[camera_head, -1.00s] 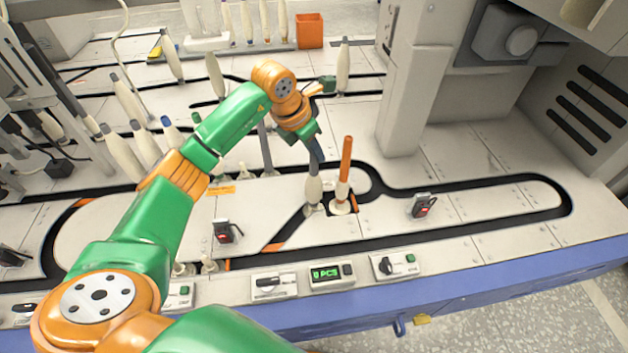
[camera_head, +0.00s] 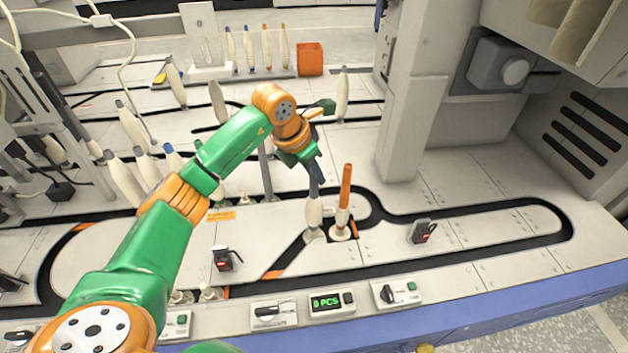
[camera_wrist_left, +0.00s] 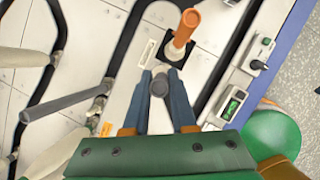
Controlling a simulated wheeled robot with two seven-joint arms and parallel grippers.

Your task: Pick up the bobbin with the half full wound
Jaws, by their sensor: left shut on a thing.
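A bobbin with white winding on its lower part (camera_head: 314,213) stands upright at the near end of the black track; its upper part is hidden by my fingers. My left gripper (camera_head: 316,184) comes down over it from above and is shut on it. In the left wrist view the bobbin's round grey end (camera_wrist_left: 159,88) sits between the two blue fingers of my left gripper (camera_wrist_left: 162,80). The bobbin's foot still appears to be at its seat. My right gripper is not in view.
A rack with several bobbins (camera_head: 267,47) and an orange box (camera_head: 310,59) stand at the back. A grey column (camera_head: 402,125) rises right of centre. A counter (camera_head: 326,303) is on the front edge; the right surface is mostly clear.

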